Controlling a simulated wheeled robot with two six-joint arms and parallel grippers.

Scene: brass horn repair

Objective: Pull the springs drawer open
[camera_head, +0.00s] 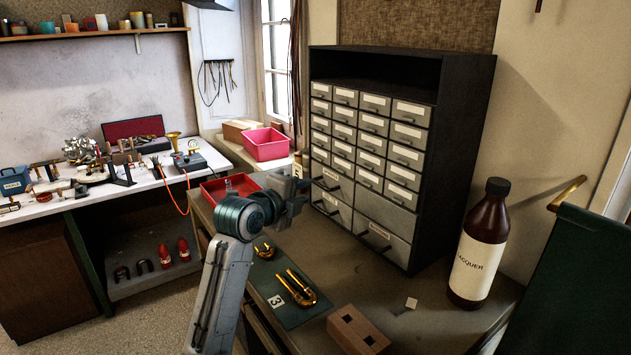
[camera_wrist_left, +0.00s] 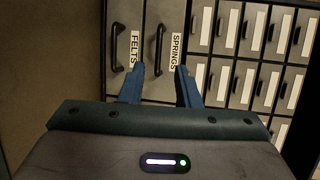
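The springs drawer (camera_wrist_left: 167,20) is a grey drawer with a SPRINGS label and a dark bar handle (camera_wrist_left: 158,48). In the head view it appears to be the upper large drawer (camera_head: 342,189) at the cabinet's lower left, and it looks closed. My left gripper (camera_head: 302,192) is in front of the cabinet's left side. In the left wrist view its two blue fingers (camera_wrist_left: 160,70) are open and empty, pointing at the drawer front, one fingertip on each side of the handle's line. Contact with the handle cannot be told. My right gripper is not in view.
The FELTS drawer (camera_wrist_left: 125,15) lies directly beneath. Rows of small labelled drawers (camera_head: 372,124) sit above. On the bench are a green mat (camera_head: 290,315) with brass parts, a wooden block (camera_head: 357,330), a lacquer bottle (camera_head: 480,245) and a red tray (camera_head: 230,187).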

